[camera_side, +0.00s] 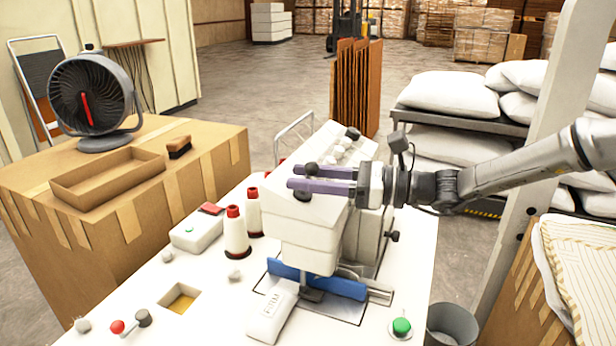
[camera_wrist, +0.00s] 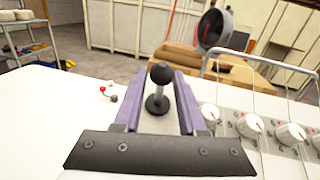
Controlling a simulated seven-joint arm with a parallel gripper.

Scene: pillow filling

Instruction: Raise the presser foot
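The white sewing machine (camera_side: 305,235) stands on a white table. A dark metal presser foot (camera_side: 312,296) shows under its head, beside a blue strip (camera_side: 320,279). A lever with a black ball knob (camera_side: 310,169) rises from a round dark base on the machine's top. My gripper (camera_side: 308,178) has its two purple fingers on either side of this lever. In the wrist view the knob (camera_wrist: 161,73) sits between the parted fingers (camera_wrist: 157,95), with a gap visible on both sides. The fingers look open and hold nothing. The needle area is partly hidden by the head.
White dials (camera_wrist: 248,125) and a wire frame (camera_wrist: 262,75) lie close to the fingers' right in the wrist view. A green button (camera_side: 401,327) is at the front right. A cardboard box with a fan (camera_side: 92,95) stands left.

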